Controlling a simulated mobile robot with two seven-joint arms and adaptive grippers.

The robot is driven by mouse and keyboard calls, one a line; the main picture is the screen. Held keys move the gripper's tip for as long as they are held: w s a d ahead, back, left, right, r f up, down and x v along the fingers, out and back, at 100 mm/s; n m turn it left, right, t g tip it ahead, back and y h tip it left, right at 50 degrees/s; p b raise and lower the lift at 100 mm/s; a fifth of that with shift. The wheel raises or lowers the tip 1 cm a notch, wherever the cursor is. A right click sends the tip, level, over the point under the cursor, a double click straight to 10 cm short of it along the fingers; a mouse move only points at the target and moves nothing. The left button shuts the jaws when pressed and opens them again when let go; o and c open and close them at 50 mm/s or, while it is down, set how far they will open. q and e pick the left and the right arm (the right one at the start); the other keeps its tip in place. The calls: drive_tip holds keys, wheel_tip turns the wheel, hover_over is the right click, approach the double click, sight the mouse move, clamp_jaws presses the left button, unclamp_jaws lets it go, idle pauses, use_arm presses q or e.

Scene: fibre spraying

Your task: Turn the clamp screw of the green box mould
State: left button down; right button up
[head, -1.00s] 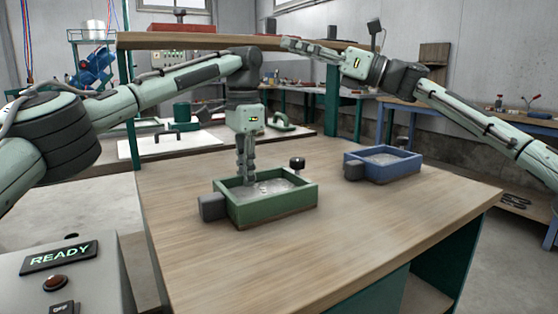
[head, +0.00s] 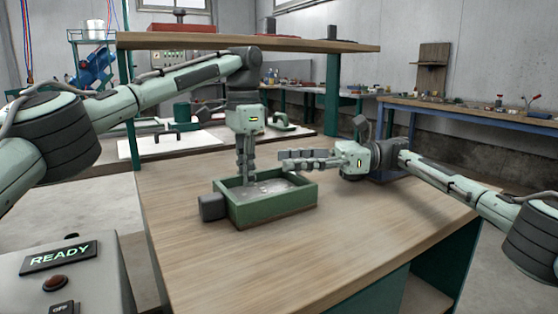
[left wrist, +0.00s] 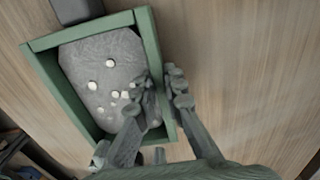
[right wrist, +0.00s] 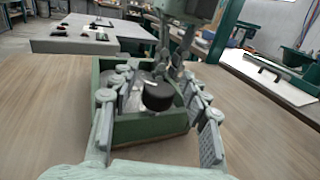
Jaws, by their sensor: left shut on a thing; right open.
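The green box mould (head: 275,207) sits on the wooden table with grey, lumpy material (left wrist: 98,75) inside. My left gripper (head: 246,180) points down at its back wall. In the left wrist view, its fingers (left wrist: 163,88) straddle the mould's green wall, shut on it. My right gripper (head: 285,160) is open and reaches level from the right over the mould's right end. In the right wrist view, the dark round knob of the clamp screw (right wrist: 158,96) stands between its spread fingers (right wrist: 155,76). The head view hides the knob behind my right gripper.
A dark block (head: 211,207) sticks out from the mould's left end. The table (head: 330,255) is clear in front. A READY panel (head: 59,257) stands at front left.

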drive_tip(key=shift+s+a, duration=0.15)
drive_tip(key=shift+a, duration=0.6)
drive_tip(key=shift+s+a, duration=0.1)
drive_tip(key=shift+a, duration=0.65)
drive_tip(key=shift+c, duration=0.5)
clamp_jaws()
